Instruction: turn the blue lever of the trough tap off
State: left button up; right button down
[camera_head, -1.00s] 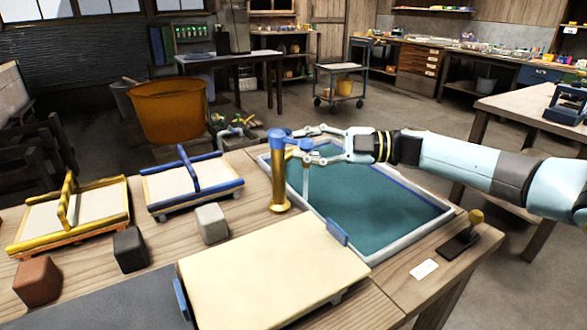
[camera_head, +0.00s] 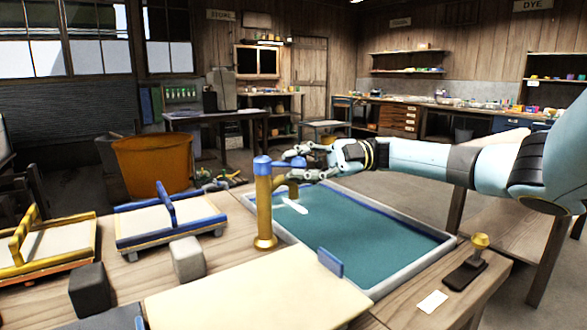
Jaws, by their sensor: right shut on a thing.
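The trough tap (camera_head: 264,210) is a brass column with a blue cap, standing at the near left edge of the trough (camera_head: 365,240). Its blue lever (camera_head: 282,163) points right from the cap, above the brass spout. My right gripper (camera_head: 297,160) comes in from the right and is shut on the lever's end; its fingers partly hide that end. A short white streak (camera_head: 295,206) shows at the water below the spout; I cannot tell whether it is running water. My left gripper is not in view.
Blue-framed (camera_head: 170,218) and yellow-framed (camera_head: 50,245) moulds stand left on the bench. A grey block (camera_head: 187,259) and a large pale board (camera_head: 255,295) lie in front of the tap. A stamp (camera_head: 470,268) is right of the trough. An orange tub (camera_head: 152,165) stands behind.

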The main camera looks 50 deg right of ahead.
jog(key=shift+f, duration=0.15)
jog(key=c, duration=1)
grip_release()
jog(key=shift+d, duration=0.1)
jog(key=v, duration=1.2)
